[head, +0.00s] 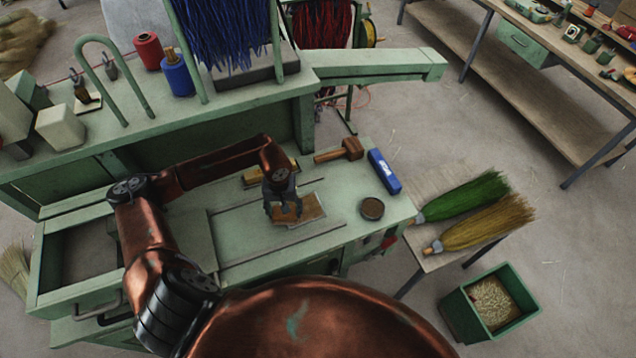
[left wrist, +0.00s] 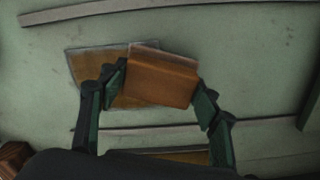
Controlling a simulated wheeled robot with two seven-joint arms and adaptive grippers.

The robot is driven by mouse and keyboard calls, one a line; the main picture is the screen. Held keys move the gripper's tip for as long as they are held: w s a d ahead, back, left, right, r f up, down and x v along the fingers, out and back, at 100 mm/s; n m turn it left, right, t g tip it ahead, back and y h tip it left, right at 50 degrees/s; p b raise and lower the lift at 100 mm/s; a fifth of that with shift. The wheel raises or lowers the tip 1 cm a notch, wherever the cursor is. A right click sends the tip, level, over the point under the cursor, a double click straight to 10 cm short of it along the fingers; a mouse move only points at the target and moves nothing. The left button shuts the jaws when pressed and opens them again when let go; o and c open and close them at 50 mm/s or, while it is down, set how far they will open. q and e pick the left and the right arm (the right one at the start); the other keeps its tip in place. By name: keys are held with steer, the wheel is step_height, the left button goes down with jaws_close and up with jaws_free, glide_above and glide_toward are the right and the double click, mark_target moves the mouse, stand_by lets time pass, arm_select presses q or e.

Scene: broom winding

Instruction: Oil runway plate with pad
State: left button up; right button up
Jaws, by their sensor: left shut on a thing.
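My left gripper (head: 284,207) is shut on a brown pad (left wrist: 161,78), one finger on each side of it in the left wrist view. The pad (head: 290,215) is just over the runway plate (head: 313,210), a flat plate with a brownish face and grey rim. The plate (left wrist: 88,67) shows to the left of and below the pad in the left wrist view; the rest is hidden under the pad. I cannot tell whether pad and plate touch. The plate lies on the green bench (head: 240,228) between two thin rails. My right gripper is not in view.
Green and straw brooms (head: 485,225) lie on a side table at the right.

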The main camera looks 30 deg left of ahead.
arm_select(q)
steer(key=shift+w+a+r, duration=0.1)
steer(key=shift+a+r, duration=0.05)
steer(key=shift+r, duration=0.35)
step_height(320, 180, up, 2)
steer(key=shift+r+p, duration=0.1)
steer(key=shift+p, duration=0.4)
steer(key=shift+r+p, duration=0.45)
steer(key=shift+r, duration=0.95)
